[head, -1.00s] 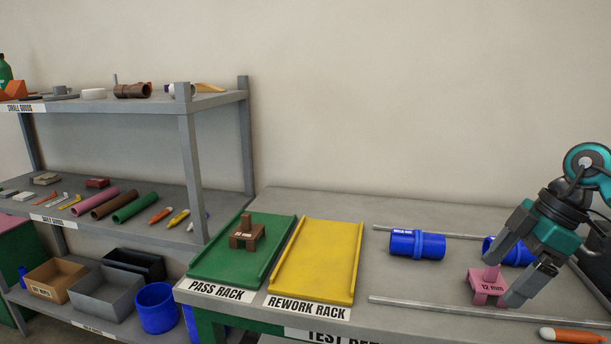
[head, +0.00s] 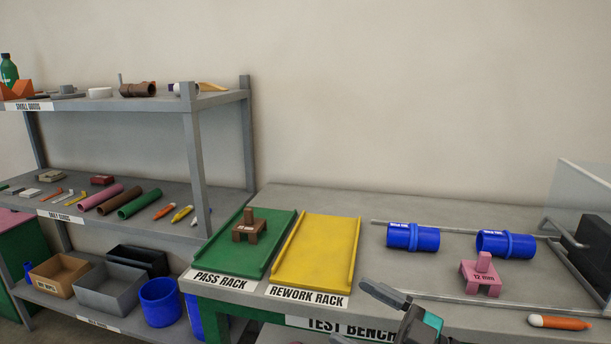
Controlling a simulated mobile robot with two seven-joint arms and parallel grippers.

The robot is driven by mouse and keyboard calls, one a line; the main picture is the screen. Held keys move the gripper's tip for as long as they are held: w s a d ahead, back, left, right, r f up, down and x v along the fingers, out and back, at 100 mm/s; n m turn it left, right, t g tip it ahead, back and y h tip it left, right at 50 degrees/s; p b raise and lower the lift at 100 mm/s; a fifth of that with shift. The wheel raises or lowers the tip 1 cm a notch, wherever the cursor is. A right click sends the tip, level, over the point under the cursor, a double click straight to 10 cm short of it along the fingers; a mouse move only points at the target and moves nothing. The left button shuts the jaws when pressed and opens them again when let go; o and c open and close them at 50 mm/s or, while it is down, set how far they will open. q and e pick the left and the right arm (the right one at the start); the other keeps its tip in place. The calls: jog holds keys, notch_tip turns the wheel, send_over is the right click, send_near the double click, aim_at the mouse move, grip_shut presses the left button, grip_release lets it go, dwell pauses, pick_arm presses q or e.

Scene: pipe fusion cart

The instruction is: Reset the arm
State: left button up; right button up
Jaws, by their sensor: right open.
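My right gripper (head: 396,312) shows at the bottom of the head view, in front of the bench edge. Its jaws are open with nothing between them, and much of its arm is below the frame. The pink block marked 12 mm (head: 481,277) stands on the test bench (head: 420,275), apart from the gripper, up and to its right. My left gripper is not in the view.
Two blue pipe pieces (head: 412,236) (head: 506,244) lie between metal rails. The green pass rack (head: 233,262) holds a brown block (head: 249,228). The yellow rework rack (head: 316,255) is empty. An orange marker (head: 559,322) lies near the front edge. A clear panel (head: 585,195) stands at right.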

jog(key=s+d+f+m+t+h, duration=0.2)
jog(key=d+f+m+t+h, duration=0.1)
jog(key=f+m+h, duration=0.35)
jog(key=s+d+f+m+t+h, duration=0.35)
jog(key=f+m+h, duration=0.2)
jog(key=f, duration=0.25)
jog(key=s+d+f+g+h, duration=0.1)
jog(key=s+f+g+h, duration=0.1)
jog(key=s+f, duration=0.3)
jog(key=s+d+f+m+g+h, duration=0.1)
jog(key=s+f+g+h, duration=0.1)
jog(key=s+f, duration=0.3)
jog(key=shift+d+f+g, duration=0.25)
jog(key=shift+f+g, duration=0.25)
jog(key=shift+g, duration=0.35)
